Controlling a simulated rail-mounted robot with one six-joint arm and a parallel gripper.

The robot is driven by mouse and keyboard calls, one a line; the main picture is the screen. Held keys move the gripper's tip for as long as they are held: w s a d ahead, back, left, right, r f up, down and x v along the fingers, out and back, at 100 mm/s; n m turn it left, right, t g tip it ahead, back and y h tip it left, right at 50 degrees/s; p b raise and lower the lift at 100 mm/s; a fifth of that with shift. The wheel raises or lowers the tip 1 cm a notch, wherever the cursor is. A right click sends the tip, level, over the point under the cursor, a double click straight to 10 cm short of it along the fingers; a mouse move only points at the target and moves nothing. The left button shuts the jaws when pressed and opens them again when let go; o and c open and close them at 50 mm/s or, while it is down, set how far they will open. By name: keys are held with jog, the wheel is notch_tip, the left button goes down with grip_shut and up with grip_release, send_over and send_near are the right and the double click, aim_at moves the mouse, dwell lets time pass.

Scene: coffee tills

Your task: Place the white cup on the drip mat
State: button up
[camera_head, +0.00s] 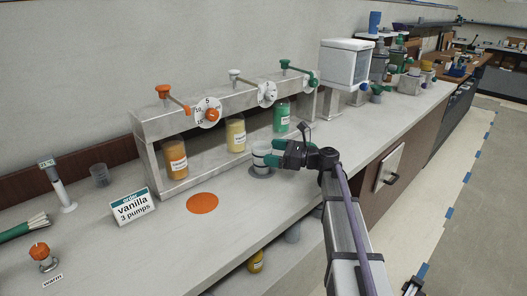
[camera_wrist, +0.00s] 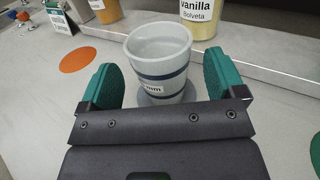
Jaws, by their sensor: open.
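The white cup (camera_head: 261,157) has dark bands and a label. It stands upright on a grey round mat (camera_head: 262,176) in front of the middle dispenser; it also shows in the wrist view (camera_wrist: 160,50), empty inside. An orange round mat (camera_head: 202,203) lies bare to the left, also in the wrist view (camera_wrist: 78,60). I cannot tell which mat is the drip mat. My gripper (camera_head: 272,153) is open, with its green fingers on either side of the cup. In the wrist view a gap shows between the cup and each finger of my gripper (camera_wrist: 162,80).
A grey dispenser rack holds orange (camera_head: 174,160), yellow (camera_head: 235,135) and green (camera_head: 281,116) bottles close behind the cup. A vanilla order sign (camera_head: 132,207) stands at left. A green disc (camera_wrist: 315,152) shows at the right edge of the wrist view. Counter between the mats is clear.

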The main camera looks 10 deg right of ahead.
jog(key=v, duration=0.8)
jog(key=shift+d, duration=0.1)
